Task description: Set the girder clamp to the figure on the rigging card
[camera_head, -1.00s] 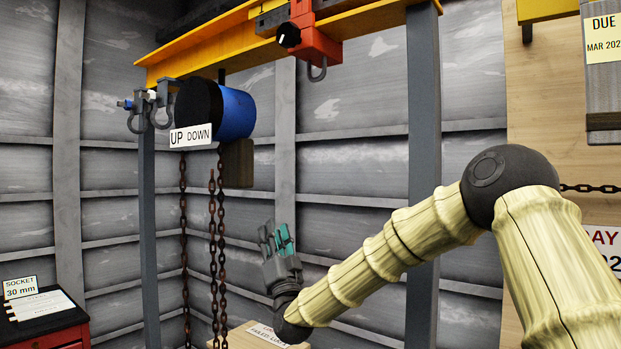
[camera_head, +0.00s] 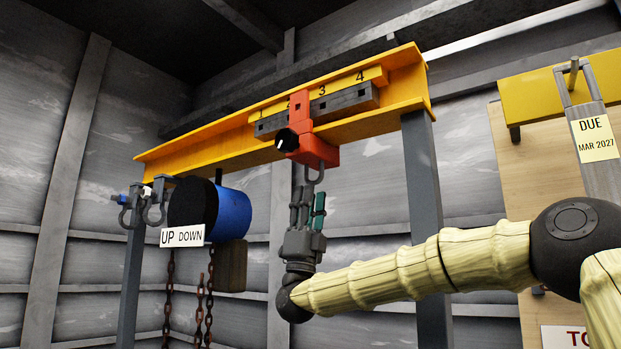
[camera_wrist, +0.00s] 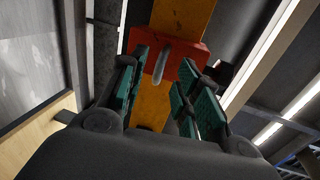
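The red girder clamp (camera_head: 318,150) hangs on the yellow girder (camera_head: 228,135), with a black knob (camera_head: 287,140) on its front and a grey shackle below. Its red upright stands between 2 and 3 on the yellow number scale (camera_head: 345,88), partly covering the 2. My gripper (camera_head: 307,197) points up just below the shackle, empty and apparently not touching it. In the wrist view my gripper (camera_wrist: 163,65) has its teal-padded fingers apart, with the clamp (camera_wrist: 185,62) and shackle (camera_wrist: 162,62) beyond and between them. I cannot make out a rigging card.
A blue hoist (camera_head: 232,212) with an UP DOWN label (camera_head: 183,236) and rusty chains hangs left of my gripper. Grey posts (camera_head: 425,200) support the girder. At right, a grey sling (camera_head: 592,130) with a DUE MAR 2027 tag (camera_head: 597,138) hangs before a wooden board.

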